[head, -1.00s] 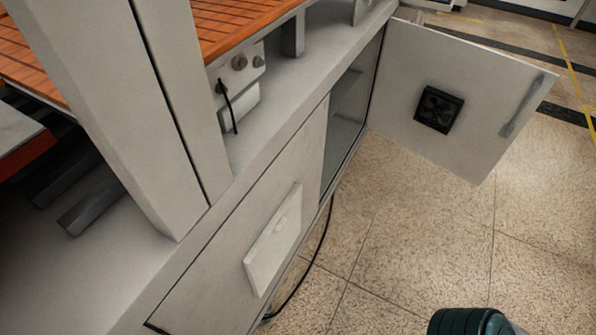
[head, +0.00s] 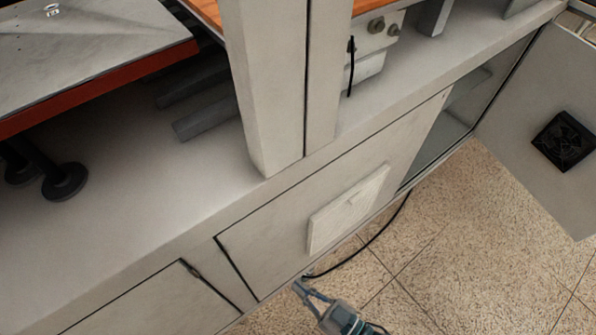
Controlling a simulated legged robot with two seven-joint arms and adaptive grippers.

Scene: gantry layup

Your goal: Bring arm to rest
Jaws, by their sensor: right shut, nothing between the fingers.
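My right gripper (head: 308,291) shows at the bottom middle of the head view, in front of the machine's lower cabinet. It is shut and empty, with its fingers pointing up and left. Its fingertips show close to the cabinet's lower edge and the black cable; I cannot tell whether they touch. My left gripper is not in view.
The grey machine base (head: 130,228) fills the left and middle. A cabinet door (head: 532,110) with a black fan vent (head: 564,141) stands open at the right. A black cable (head: 378,236) hangs down to the floor. Tiled floor (head: 450,250) is clear at lower right.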

